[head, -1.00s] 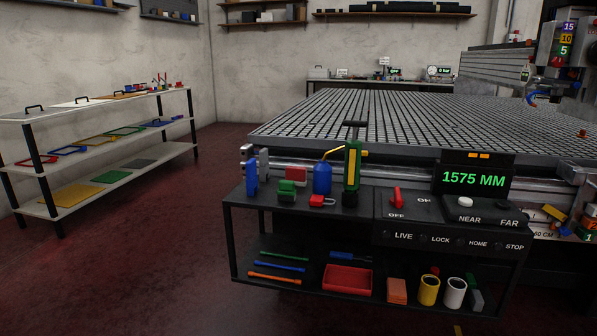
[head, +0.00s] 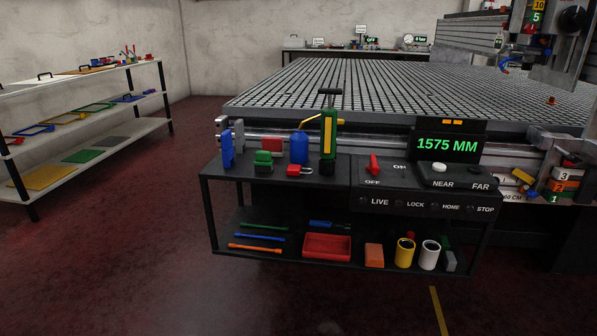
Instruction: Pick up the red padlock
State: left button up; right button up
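The red padlock (head: 294,171) lies on the top shelf of the black cart (head: 222,170), near its front edge. Its pale shackle (head: 307,169) points to the right. It sits in front of the blue oil can (head: 299,147), between the green block-like item (head: 263,161) and the green and yellow pump (head: 328,138). Neither of my grippers shows in the head view.
A control panel with a red switch (head: 374,165) and a 1575 MM display (head: 447,144) stands right of the padlock. The slotted grid table (head: 400,85) is behind. A shelf rack (head: 95,149) stands at left. The floor (head: 150,270) in front is clear.

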aim_at(292, 170)
jog(key=i+j+z, duration=0.35)
jog(key=j, duration=0.2)
jog(key=i+j+z, duration=0.35)
jog(key=j, duration=0.3)
jog(key=i+j+z, duration=0.15)
jog(key=j, duration=0.2)
jog(key=i+j+z, duration=0.2)
jog(key=j, duration=0.2)
jog(key=k, duration=0.05)
